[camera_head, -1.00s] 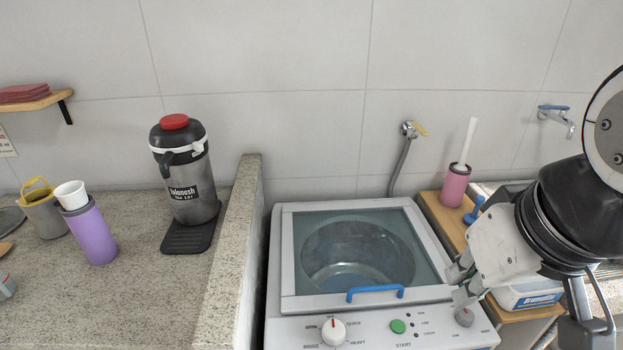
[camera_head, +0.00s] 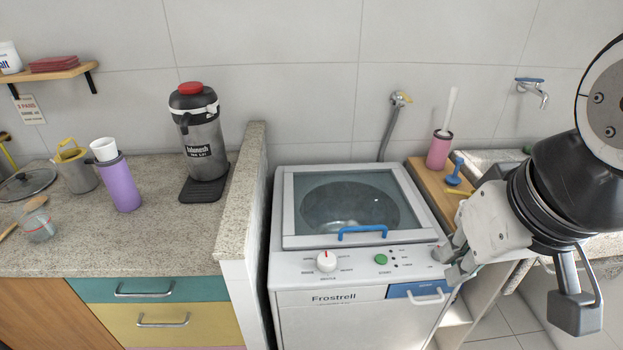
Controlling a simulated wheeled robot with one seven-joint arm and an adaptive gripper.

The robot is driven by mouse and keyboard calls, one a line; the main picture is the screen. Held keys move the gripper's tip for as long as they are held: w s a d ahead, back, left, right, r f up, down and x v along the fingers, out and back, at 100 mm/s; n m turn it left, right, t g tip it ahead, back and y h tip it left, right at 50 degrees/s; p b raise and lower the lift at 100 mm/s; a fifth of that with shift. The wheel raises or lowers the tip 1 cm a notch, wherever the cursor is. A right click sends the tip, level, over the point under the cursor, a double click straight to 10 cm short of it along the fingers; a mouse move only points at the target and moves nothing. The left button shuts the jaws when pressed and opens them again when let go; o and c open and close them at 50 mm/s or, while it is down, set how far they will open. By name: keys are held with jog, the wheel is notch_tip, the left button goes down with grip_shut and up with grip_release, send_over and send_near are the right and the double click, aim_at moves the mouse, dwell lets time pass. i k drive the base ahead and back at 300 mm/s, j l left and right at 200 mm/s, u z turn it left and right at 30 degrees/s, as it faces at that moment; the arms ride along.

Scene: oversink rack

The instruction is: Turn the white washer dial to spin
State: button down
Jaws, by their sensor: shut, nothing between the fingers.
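The white washer dial (camera_head: 326,262) is a round knob on the left of the front control panel of the white washer (camera_head: 290,262). Its red mark points up, toward the back of the panel. My gripper (camera_head: 451,262) is at the right end of the panel, well to the right of the dial, shut and empty. It covers the panel's right end. A green start button (camera_head: 381,259) lies between the dial and my gripper.
A blue handle (camera_head: 363,232) rises from the glass lid's front edge, just behind the panel. A granite partition (camera_head: 240,200) stands left of the washer. A blue drawer (camera_head: 415,290) is below the panel. A wooden shelf with a pink brush holder (camera_head: 439,150) is at right.

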aim_at(326, 262)
jog(key=l+u, duration=0.45)
jog(key=l, duration=0.7)
jog(key=j+z, duration=0.25)
jog(key=j, duration=0.4)
jog(key=j+z, duration=0.25)
jog(key=j, duration=0.4)
jog(key=j+z, duration=0.25)
jog(key=j, duration=0.35)
jog(key=k+j+z, duration=0.1)
jog(key=j+z, duration=0.15)
jog(key=j, duration=0.4)
jog(key=i+j+z, duration=0.1)
jog(key=z, duration=0.2)
jog(key=i+j+z, duration=0.1)
jog(key=z, duration=0.25)
jog(key=k+j, duration=0.05)
jog(key=j, duration=0.05)
